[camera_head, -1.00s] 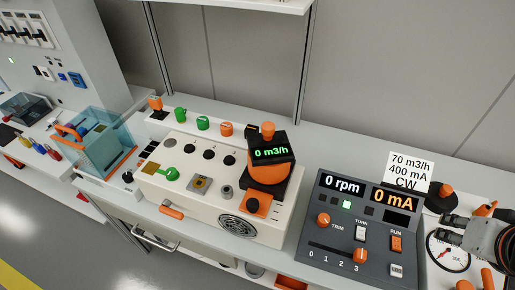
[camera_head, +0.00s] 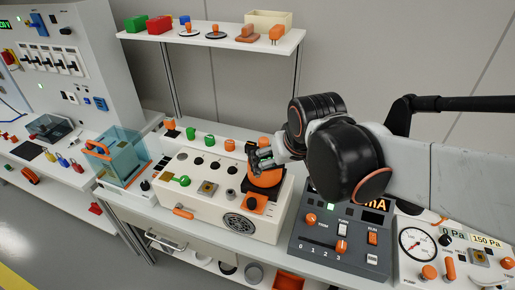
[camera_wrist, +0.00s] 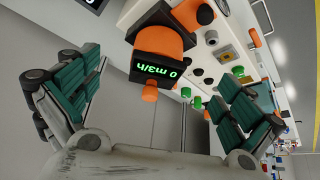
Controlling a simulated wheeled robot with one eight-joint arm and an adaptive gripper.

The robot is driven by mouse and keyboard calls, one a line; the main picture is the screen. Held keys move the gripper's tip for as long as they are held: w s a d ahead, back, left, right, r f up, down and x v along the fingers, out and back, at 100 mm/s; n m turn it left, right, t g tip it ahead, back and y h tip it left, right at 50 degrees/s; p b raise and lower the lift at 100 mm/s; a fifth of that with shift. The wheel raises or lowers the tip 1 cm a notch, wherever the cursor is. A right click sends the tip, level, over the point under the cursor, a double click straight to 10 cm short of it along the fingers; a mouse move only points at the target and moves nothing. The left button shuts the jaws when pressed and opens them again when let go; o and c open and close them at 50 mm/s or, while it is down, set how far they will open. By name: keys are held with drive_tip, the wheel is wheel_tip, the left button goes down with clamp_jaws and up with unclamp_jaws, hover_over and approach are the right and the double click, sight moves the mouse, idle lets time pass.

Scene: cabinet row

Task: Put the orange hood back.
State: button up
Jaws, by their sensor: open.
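The orange hood (camera_head: 266,178) sits upright on the right end of the cream box (camera_head: 190,215). It carries a black display reading 0 m3/h, which shows clearly in the wrist view (camera_wrist: 158,69), and an orange knob (camera_wrist: 150,93) on top. My gripper (camera_head: 262,160) is open at the hood's top in the head view and partly hides it. In the wrist view the open fingers of my gripper (camera_wrist: 155,100) are wide apart, with the knob between them in the picture. I cannot tell whether they touch it.
A dark control console (camera_head: 340,238) stands right of the box, partly behind my arm. A gauge panel (camera_head: 440,250) is at the far right. Green and orange caps (camera_head: 210,142) line the back. A shelf (camera_head: 215,42) with small parts hangs above. A clear blue case (camera_head: 122,158) stands left.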

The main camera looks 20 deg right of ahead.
drive_tip(key=shift+m+g, duration=0.3)
drive_tip(key=shift+g, duration=0.4)
drive_tip(key=w+p, duration=0.7)
drive_tip(key=w, duration=0.2)
drive_tip(key=shift+w+a+f, duration=0.1)
drive_tip(key=shift+w, duration=0.25)
drive_tip(key=shift+w+f, duration=0.15)
drive_tip(key=shift+w, duration=0.05)
drive_tip(key=b+x, duration=0.1)
drive_tip(key=x, duration=0.8)
drive_tip(key=shift+b, duration=0.35)
drive_tip(key=shift+s+b+x, duration=0.2)
drive_tip(key=shift+b+x, duration=0.55)
drive_tip(key=shift+x, duration=1.95)
drive_tip(key=c, duration=1.1)
drive_tip(key=shift+o, duration=0.2)
